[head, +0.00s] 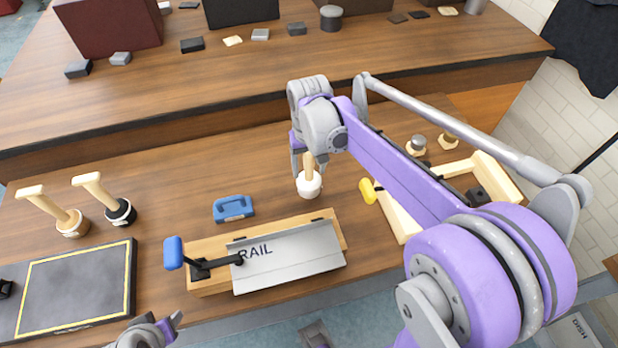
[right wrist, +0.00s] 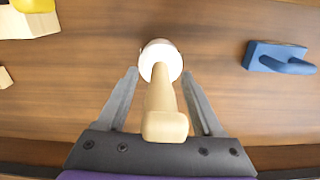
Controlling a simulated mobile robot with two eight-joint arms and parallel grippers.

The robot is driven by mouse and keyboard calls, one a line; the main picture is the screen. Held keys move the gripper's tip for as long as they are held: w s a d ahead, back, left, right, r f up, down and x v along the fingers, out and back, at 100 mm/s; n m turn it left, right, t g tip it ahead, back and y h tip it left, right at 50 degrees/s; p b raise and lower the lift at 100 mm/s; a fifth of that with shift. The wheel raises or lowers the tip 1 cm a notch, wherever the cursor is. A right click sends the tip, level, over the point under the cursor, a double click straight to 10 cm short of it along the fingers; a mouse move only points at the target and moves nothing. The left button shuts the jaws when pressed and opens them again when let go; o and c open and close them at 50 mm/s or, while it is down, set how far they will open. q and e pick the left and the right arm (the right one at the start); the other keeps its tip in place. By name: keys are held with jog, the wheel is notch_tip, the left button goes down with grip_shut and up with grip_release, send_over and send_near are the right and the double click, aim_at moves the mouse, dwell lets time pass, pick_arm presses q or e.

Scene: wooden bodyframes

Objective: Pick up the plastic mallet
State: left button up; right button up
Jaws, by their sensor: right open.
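A mallet with a white head (head: 309,186) and a pale wooden handle stands head-down on the wooden workbench, its handle pointing up. In the right wrist view the white head (right wrist: 160,53) lies between and just beyond the fingertips, and the handle (right wrist: 165,115) rises toward the camera. My right gripper (head: 308,166) is open, also seen in the right wrist view (right wrist: 159,74), with one finger on each side of the handle and visible gaps. My left gripper (head: 165,328) shows only partly at the bottom edge of the head view; its jaws are unclear.
A clamp fixture with a metal plate marked RAIL (head: 290,260) is in front. Two other mallets (head: 65,215) (head: 118,208) stand at left. A yellow-ended tool (head: 368,190) and wooden frame (head: 485,170) are at right.

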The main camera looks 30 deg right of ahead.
grip_shut()
dwell(0.3)
